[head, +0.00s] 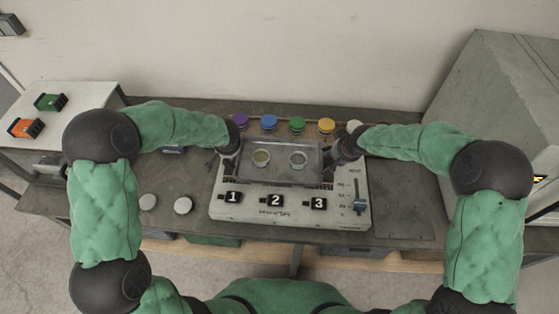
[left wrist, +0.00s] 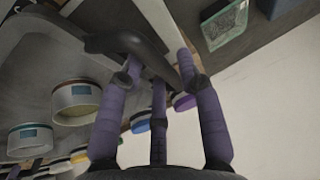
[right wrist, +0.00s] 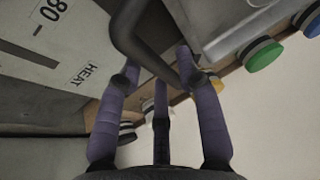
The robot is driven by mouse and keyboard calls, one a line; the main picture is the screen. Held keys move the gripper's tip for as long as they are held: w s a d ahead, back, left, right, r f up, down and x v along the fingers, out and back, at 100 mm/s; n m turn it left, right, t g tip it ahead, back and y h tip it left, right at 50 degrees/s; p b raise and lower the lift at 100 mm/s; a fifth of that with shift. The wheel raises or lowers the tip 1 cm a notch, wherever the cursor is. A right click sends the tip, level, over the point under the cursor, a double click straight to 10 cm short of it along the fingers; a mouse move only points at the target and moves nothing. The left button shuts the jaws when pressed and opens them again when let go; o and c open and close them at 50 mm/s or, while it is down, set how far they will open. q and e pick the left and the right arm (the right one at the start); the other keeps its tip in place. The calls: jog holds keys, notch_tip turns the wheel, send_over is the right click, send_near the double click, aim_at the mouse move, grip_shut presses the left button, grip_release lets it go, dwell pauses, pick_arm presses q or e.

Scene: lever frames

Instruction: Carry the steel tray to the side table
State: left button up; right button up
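The steel tray (head: 280,180) is a shallow rectangular pan at the middle of the workbench, over the pale panel with labels 1, 2 and 3. Two round dishes (head: 261,158) (head: 299,160) stand in it. Its dark handles show in the left wrist view (left wrist: 125,42) and the right wrist view (right wrist: 127,35). My left gripper (head: 222,158) is at the left end and my right gripper (head: 338,158) at the right end, fingers curled around the handles. Whether the tray touches the panel is hard to tell. The side table (head: 80,95) is white-topped, at the far left.
An orange block (head: 26,128) and a green block (head: 50,102) occupy the side table's left part. Coloured knobs (head: 269,122) line the back of the bench. Two pale discs (head: 183,205) lie left of the panel (head: 350,217). A grey cabinet (head: 490,90) stands right.

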pick_arm(q)
jog(key=shift+w+a+f, duration=0.1)
jog(key=shift+w+f, duration=0.15)
jog(key=shift+f, duration=0.25)
pick_arm(e)
jog(key=shift+w+a+f, duration=0.1)
jog(key=shift+w+f, duration=0.1)
jog(key=shift+f, duration=0.3)
pick_arm(q)
grip_shut()
pick_arm(e)
grip_shut()
pick_arm(q)
jog(key=shift+r, duration=0.25)
pick_arm(e)
jog(key=shift+r, duration=0.2)
